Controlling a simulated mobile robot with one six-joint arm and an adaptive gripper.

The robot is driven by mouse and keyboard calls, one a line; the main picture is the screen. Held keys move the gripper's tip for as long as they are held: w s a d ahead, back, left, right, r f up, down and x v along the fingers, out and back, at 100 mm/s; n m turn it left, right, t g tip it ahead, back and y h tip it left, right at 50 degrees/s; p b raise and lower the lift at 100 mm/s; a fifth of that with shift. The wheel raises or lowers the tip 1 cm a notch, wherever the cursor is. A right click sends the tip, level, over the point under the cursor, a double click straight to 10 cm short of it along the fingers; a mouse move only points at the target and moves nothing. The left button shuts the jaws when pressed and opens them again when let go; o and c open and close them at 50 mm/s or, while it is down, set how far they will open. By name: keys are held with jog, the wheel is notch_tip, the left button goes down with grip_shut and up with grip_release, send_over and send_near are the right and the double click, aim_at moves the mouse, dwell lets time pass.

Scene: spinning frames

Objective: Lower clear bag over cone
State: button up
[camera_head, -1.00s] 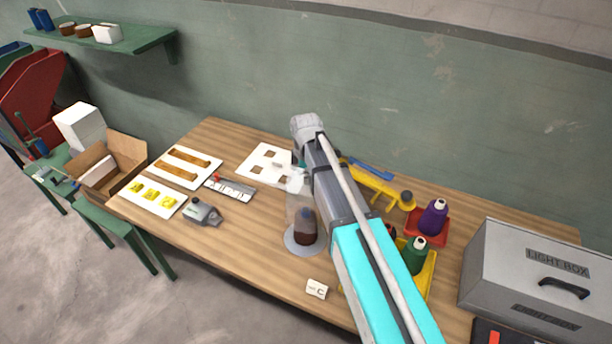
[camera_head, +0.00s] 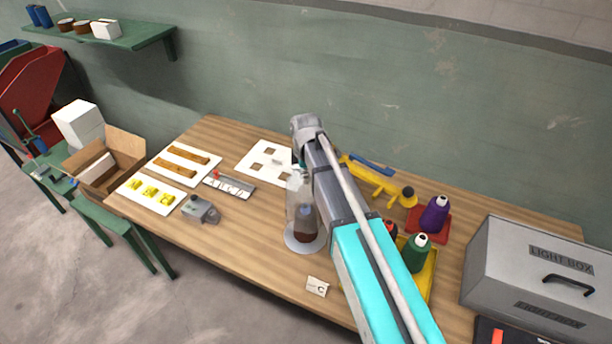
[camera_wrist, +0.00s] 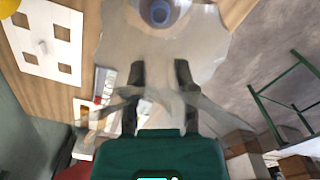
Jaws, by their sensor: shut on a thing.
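My gripper (camera_wrist: 160,70) is shut on the bag, whose crumpled film spreads out past both fingers in the wrist view (camera_wrist: 195,45). The cone's top (camera_wrist: 158,11) shows at the upper edge there, seen through or beside the film; I cannot tell which. In the head view my arm hides most of the gripper.
A card marked C (camera_head: 317,287) lies in front of the disc. A green cone (camera_head: 416,252) and a purple cone (camera_head: 434,214) stand on trays to the right, by a grey light box (camera_head: 530,270).

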jog(key=shift+f, duration=0.2)
jog(key=shift+f+b, duration=2.45)
jog(key=shift+b, duration=0.15)
jog(key=shift+f, duration=0.15)
jog(key=shift+f+b, duration=2.15)
jog(key=shift+b, duration=0.15)
jog(key=shift+f, duration=0.15)
jog(key=o, duration=1)
